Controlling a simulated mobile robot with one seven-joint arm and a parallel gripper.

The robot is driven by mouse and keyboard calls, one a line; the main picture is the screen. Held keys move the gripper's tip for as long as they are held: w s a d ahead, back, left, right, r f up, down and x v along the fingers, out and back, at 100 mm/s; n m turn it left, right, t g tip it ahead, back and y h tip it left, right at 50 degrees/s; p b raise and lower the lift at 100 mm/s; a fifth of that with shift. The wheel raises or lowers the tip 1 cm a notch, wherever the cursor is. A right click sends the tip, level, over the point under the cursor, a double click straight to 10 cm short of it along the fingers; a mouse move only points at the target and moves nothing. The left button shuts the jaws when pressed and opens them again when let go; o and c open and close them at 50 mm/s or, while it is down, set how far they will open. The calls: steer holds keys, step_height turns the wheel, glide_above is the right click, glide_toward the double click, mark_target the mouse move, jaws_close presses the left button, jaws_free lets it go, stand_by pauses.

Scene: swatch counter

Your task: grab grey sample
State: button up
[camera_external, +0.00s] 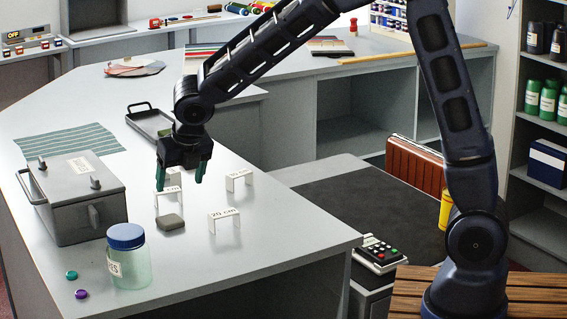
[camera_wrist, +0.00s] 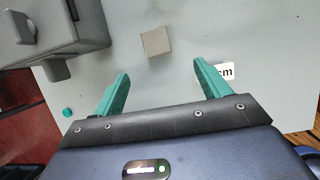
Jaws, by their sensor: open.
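The grey sample (camera_external: 170,222) is a small flat grey block lying on the light counter, in front of the white label stands. In the wrist view the grey sample (camera_wrist: 156,42) lies ahead of the fingertips, roughly between their lines and apart from both. My gripper (camera_external: 180,182) is above the counter with its green fingers pointing down, higher than the sample and behind it in the external view. In the wrist view my gripper (camera_wrist: 160,70) has its two green fingers spread wide with nothing between them.
White stands (camera_external: 224,220) marked in cm are near the sample; one (camera_wrist: 226,72) is beside the right finger. A grey lidded box (camera_external: 72,205) stands left, with a blue-lidded jar (camera_external: 128,262) in front. A black-handled tray (camera_external: 150,122) lies behind. Counter right of the jar is clear.

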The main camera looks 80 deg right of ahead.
mark_target(170, 219)
steer(key=shift+n, duration=0.3)
steer(key=x, duration=1.1)
steer(key=shift+w+f, duration=0.25)
steer(key=shift+w, duration=0.25)
steer(key=shift+c, duration=0.2)
steer(key=shift+a, duration=0.1)
steer(key=c, duration=1)
